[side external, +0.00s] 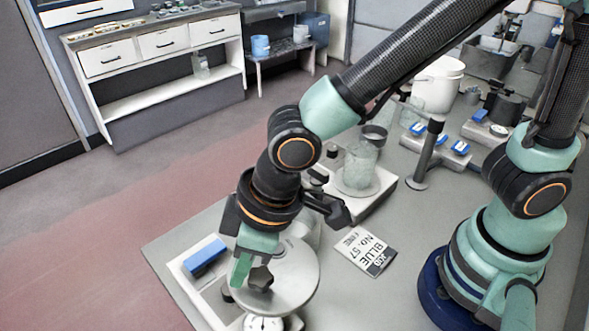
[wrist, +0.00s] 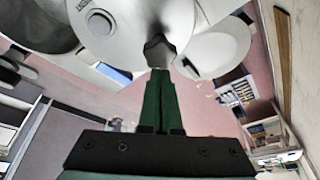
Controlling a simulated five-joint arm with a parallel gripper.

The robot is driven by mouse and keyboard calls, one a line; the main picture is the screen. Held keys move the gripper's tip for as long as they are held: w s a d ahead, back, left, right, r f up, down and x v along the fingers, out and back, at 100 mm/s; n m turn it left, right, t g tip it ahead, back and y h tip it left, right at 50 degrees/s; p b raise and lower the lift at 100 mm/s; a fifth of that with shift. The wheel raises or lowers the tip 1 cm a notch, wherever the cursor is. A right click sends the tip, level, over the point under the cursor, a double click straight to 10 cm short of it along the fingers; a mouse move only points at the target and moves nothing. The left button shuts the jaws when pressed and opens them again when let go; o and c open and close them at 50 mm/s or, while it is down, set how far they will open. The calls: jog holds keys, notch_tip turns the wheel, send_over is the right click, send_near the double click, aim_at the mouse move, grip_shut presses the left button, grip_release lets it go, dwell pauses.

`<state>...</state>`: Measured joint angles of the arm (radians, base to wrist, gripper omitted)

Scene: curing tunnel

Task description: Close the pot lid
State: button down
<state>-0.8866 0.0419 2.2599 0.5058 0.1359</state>
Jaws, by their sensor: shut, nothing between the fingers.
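My gripper (side external: 241,270) points down at the front of the bench, its green fingers together and nothing between them. It also shows in the wrist view (wrist: 160,80). Just beyond the fingertips is a dark faceted knob (side external: 260,278), which also shows in the wrist view (wrist: 158,51). The knob appears over a wide, pale round disc (side external: 296,270). I cannot tell for sure whether this disc is the pot lid, or whether the fingers touch the knob. A pot under it is hidden.
A dial (side external: 263,323) shows at the disc's front edge. A blue block (side external: 205,257) lies on a pale tray to the left. A glass beaker (side external: 360,163) stands behind, with a printed card (side external: 366,251) to the right. A white bucket (side external: 437,90) stands farther back.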

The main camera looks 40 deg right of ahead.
aim_at(260, 272)
dwell(0.3)
jog(key=shift+s+d+n, duration=0.2)
jog(key=shift+d+n, duration=0.05)
jog(key=shift+n, duration=0.15)
jog(key=shift+s+d+n, duration=0.3)
jog(key=shift+d+n, duration=0.25)
jog(key=shift+s+d+n, duration=0.3)
jog(key=shift+d+n, duration=0.2)
jog(key=shift+n, duration=0.05)
jog(key=shift+s+d, duration=0.2)
jog(key=shift+d, duration=0.3)
jog(key=shift+s+d, duration=0.15)
jog(key=shift+d, duration=0.35)
jog(key=shift+s+d, duration=0.1)
jog(key=shift+d, duration=1.5)
